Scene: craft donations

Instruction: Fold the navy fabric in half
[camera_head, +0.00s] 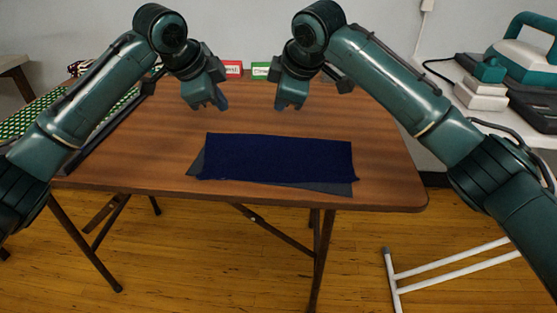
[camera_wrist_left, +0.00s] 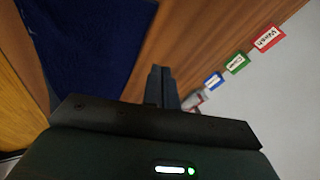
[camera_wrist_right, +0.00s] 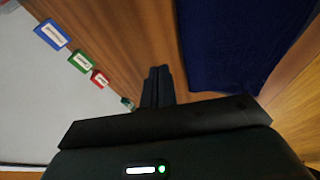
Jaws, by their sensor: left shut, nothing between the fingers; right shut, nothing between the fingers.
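The navy fabric (camera_head: 278,158) lies on the wooden table as a wide flat rectangle near the front edge. A dark grey layer (camera_head: 330,188) shows from under it along the front and at the left side. The fabric also shows in the left wrist view (camera_wrist_left: 75,45) and in the right wrist view (camera_wrist_right: 235,40). My left gripper (camera_head: 222,103) is shut and empty above the table, behind and left of the fabric's middle. My right gripper (camera_head: 281,105) is shut and empty above the table behind the fabric. Neither gripper touches the fabric.
A red label block (camera_head: 232,68) and a green one (camera_head: 261,70) stand at the table's back edge. A blue label block shows in the left wrist view (camera_wrist_left: 213,81). Green patterned material (camera_head: 45,118) lies at the left. The table (camera_head: 385,170) is bare right of the fabric.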

